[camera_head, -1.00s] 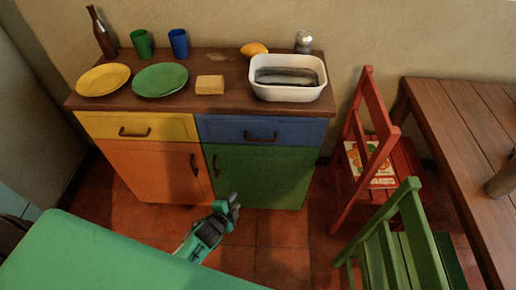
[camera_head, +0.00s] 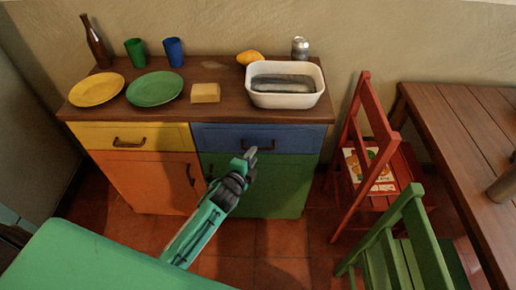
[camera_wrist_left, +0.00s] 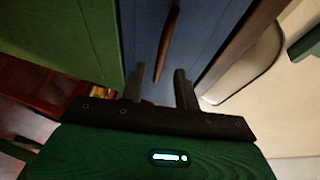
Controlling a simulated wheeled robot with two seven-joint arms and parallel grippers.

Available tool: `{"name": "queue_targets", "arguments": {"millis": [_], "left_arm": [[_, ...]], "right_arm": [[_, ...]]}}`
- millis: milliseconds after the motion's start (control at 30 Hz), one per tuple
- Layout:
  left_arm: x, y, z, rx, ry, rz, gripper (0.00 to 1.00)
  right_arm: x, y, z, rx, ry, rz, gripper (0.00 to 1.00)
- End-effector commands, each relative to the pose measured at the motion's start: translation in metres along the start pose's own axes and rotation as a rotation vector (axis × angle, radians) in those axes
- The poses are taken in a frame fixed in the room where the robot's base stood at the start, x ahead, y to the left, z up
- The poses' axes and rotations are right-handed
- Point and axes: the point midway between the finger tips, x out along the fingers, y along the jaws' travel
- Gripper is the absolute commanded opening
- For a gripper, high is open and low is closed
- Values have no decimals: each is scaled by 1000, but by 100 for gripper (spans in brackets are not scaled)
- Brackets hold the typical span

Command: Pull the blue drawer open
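The blue drawer (camera_head: 302,138) is the upper right drawer of the cabinet and is shut, its front flush. It has a dark brown bar handle (camera_head: 259,137). My left gripper (camera_head: 248,156) is just in front of the drawer's lower edge, near the handle in the picture. In the left wrist view, the two fingers of my left gripper (camera_wrist_left: 159,86) are apart with nothing between them. The drawer front (camera_wrist_left: 207,25) fills the upper middle there, and the handle (camera_wrist_left: 168,45) lies ahead, between the fingers' lines and not touched. My right gripper is out of view.
Below the drawer is a green door (camera_head: 285,185); to its left are a yellow drawer (camera_head: 165,136) and an orange door (camera_head: 150,180). A white basin (camera_head: 286,98) stands on the top above. A red chair (camera_head: 375,150) stands to the right.

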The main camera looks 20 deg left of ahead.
Motion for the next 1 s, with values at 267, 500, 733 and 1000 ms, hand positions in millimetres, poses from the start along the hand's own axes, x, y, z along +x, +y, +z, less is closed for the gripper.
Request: {"name": "queue_targets", "arguments": {"millis": [267,500,733,1000], "left_arm": [[41,0,0,-1,0,-1,32],[53,0,0,0,0,0,32],[54,0,0,0,0,0,32],[53,0,0,-1,0,0,0]], "right_arm": [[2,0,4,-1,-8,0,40],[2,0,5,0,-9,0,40],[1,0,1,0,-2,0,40],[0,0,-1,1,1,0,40]]}}
